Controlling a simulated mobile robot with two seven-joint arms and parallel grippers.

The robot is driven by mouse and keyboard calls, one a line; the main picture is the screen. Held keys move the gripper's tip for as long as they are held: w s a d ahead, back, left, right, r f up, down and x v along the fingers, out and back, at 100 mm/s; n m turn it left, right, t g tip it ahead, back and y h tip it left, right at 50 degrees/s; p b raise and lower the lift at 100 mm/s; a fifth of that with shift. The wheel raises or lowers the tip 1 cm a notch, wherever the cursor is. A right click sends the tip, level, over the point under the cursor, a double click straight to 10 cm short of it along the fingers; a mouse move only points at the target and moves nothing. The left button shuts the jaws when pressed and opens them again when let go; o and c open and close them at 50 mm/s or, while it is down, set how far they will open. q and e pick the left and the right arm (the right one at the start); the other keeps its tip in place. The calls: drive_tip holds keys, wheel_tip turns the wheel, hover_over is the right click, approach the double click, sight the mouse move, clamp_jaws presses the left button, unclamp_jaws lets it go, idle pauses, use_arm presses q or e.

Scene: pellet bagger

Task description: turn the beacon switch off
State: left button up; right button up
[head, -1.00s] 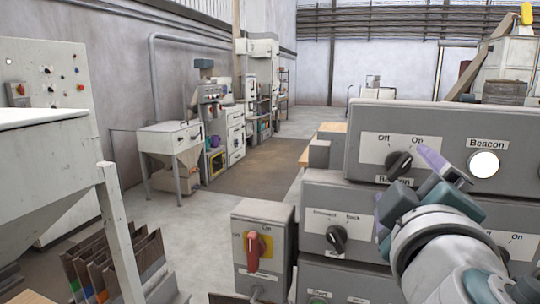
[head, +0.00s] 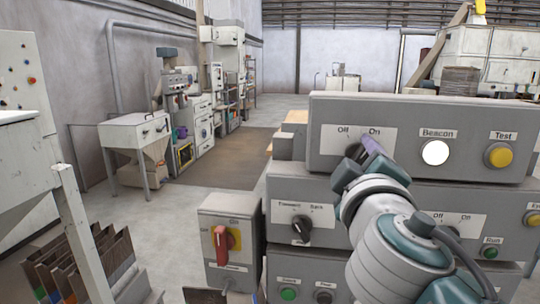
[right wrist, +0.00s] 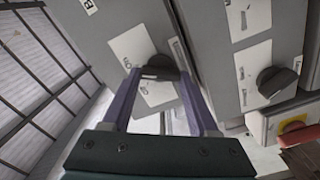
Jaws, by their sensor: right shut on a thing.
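The beacon switch is a dark rotary knob (head: 354,150) on the top grey control box (head: 330,111), with Off marked at its left and On at its right. It also shows in the right wrist view (right wrist: 160,68). My right gripper (head: 366,152) is at the knob, its purple fingers (right wrist: 160,82) on either side of it and shut on it. The gripper partly covers the knob in the head view, so its pointing direction is hard to tell. The round Beacon lamp (head: 435,152) looks bright white. My left gripper is not in view.
A yellow Test button (head: 498,155) sits right of the lamp. Lower boxes carry another dark knob (head: 302,229) and green buttons (head: 288,294). A box with a red switch (head: 223,240) stands at the left. Open floor (head: 215,172) lies behind.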

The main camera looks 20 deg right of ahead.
drive_tip(key=c, duration=0.8)
drive_tip(key=shift+o, duration=0.2)
drive_tip(key=shift+n, duration=1.2)
drive_tip(key=n, duration=0.3)
drive_tip(key=shift+n+p, duration=0.3)
drive_tip(key=n+p, duration=0.1)
drive_tip(key=n, duration=0.3)
drive_tip(key=shift+f, duration=0.15)
drive_tip(key=shift+n, duration=1)
